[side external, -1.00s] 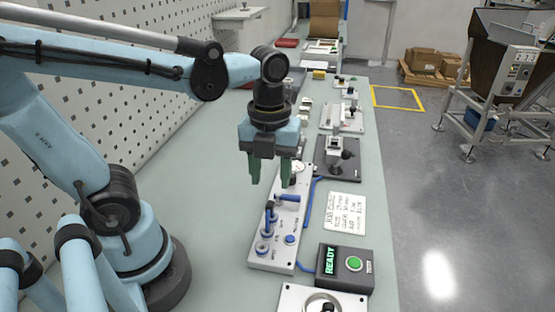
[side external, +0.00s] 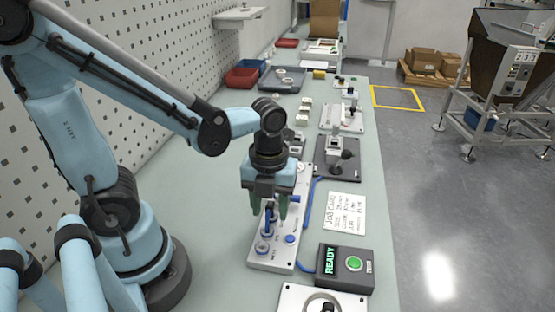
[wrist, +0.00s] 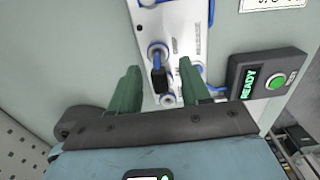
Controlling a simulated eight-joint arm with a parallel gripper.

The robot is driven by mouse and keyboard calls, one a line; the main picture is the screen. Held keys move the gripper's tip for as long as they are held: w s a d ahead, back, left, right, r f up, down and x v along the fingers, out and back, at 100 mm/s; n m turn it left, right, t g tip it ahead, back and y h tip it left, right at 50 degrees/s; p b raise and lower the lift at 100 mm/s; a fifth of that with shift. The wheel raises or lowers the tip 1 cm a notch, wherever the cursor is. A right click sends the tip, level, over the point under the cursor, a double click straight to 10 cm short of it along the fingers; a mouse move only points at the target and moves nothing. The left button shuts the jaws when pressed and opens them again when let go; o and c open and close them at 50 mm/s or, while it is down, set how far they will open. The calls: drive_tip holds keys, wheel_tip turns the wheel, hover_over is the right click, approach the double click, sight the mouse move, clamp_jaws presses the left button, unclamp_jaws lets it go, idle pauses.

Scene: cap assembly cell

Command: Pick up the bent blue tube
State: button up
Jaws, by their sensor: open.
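A grey-white panel (side external: 275,255) lies on the bench and bears several blue fittings. The bent blue tube (side external: 267,222) appears to stand on this panel, partly hidden by my fingers in the side view. My gripper (side external: 268,210) points down over the panel with its green fingers open around the tube's place. In the wrist view my gripper (wrist: 159,66) is open, with a blue fitting with a dark part (wrist: 159,78) between the fingers. I see clear gaps on both sides of it. The tube's bend is hard to make out there.
A black box with a green READY display and button (side external: 346,266) stands right of the panel's near end. A written card (side external: 345,212) lies right of the panel. A dark fixture (side external: 338,158) stands beyond. Blue hose (side external: 308,205) runs along the panel's right edge. Bench left of the panel is clear.

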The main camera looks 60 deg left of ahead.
drive_tip(key=shift+f, duration=0.2)
drive_tip(key=shift+c, duration=0.2)
clamp_jaws()
drive_tip(key=shift+r, duration=0.2)
